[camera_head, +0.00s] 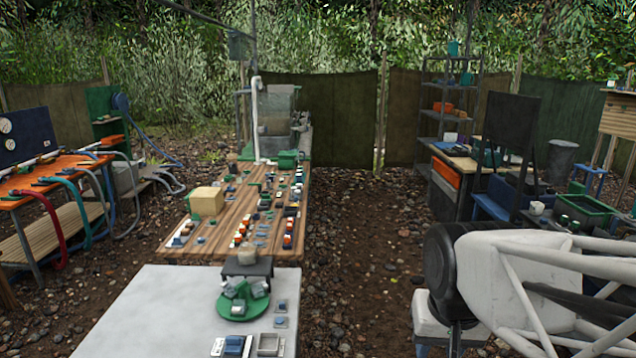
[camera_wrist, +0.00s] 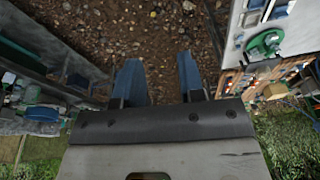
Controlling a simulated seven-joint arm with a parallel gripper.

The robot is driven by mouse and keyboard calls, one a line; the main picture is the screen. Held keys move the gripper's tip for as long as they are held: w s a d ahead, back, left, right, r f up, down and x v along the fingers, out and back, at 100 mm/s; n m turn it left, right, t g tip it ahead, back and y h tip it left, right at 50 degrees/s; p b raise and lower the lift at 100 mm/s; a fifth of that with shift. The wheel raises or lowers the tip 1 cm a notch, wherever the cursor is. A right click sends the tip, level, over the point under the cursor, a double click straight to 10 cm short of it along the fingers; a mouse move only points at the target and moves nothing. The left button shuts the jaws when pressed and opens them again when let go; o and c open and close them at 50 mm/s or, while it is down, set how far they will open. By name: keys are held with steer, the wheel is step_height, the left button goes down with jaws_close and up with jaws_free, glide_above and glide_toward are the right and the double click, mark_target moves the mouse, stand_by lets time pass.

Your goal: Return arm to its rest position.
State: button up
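My gripper (camera_wrist: 160,80) shows in the wrist view with its two blue fingers spread apart. Nothing is between them; brown stony ground lies beyond the fingertips. In the wrist view the gripper hangs over the ground between the white table at the right and grey furniture at the left. In the head view my arm (camera_head: 520,270) is at the lower right, over the ground to the right of the white table (camera_head: 150,310). The gripper itself is not clearly visible in the head view.
A green round plate (camera_head: 222,308) with several items lies on the white table; it also shows in the wrist view (camera_wrist: 250,52). A wooden table (camera_head: 220,240) with many small parts stands behind. An orange-topped bench (camera_head: 45,180) is left. Bare ground (camera_head: 345,240) lies right of the tables.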

steer(key=shift+n, duration=0.6)
steer(key=s, duration=0.3)
steer(key=s+f, duration=0.1)
steer(key=shift+s+d+f, duration=0.1)
steer(key=shift+s+d, duration=0.25)
steer(key=shift+d, duration=0.05)
